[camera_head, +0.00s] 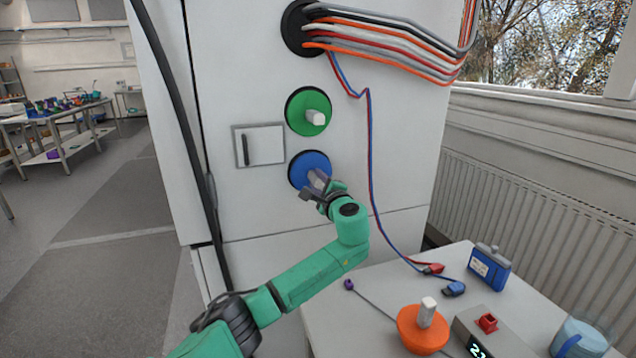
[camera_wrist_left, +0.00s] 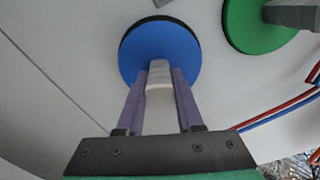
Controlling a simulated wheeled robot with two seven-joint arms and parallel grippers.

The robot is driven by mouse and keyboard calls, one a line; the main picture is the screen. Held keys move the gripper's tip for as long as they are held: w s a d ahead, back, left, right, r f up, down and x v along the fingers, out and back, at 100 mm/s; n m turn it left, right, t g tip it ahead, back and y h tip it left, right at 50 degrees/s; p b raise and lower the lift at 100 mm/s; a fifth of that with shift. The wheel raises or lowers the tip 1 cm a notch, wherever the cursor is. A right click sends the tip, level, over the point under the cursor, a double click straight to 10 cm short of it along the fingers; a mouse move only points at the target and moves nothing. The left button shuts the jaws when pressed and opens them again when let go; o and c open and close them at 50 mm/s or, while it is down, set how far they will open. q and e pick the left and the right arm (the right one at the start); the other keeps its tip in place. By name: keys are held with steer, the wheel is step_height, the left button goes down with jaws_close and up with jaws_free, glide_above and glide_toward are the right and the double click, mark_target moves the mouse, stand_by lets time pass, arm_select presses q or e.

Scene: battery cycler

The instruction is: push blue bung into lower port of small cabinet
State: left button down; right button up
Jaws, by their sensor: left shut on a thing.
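The small cabinet (camera_head: 235,60) stands ahead of me with a column of round ports on its front. The blue bung (camera_head: 302,161) is at the lower port, its face towards me. In the left wrist view the blue bung (camera_wrist_left: 165,45) shows a dark rim along its upper left edge. My left gripper (camera_head: 318,184) is shut on the bung's pale handle; in the left wrist view its purple fingers (camera_wrist_left: 160,85) lie on both sides of the handle. How deep the bung sits is hard to tell. My right gripper is not in view.
A green bung (camera_head: 301,108) sits in the port above. Cables (camera_head: 385,40) leave the top port, and thin red and blue leads (camera_head: 370,150) hang to the right.

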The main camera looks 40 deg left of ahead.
arm_select(q)
steer(key=shift+w+a, duration=0.25)
steer(key=shift+a, duration=0.25)
steer(key=c, duration=0.7)
jaws_free()
steer(key=shift+o, duration=1.1)
steer(key=shift+d+r, duration=0.1)
steer(key=o, duration=0.5)
steer(key=p+v, duration=0.3)
steer(key=v, duration=0.8)
steer(key=shift+s, duration=0.1)
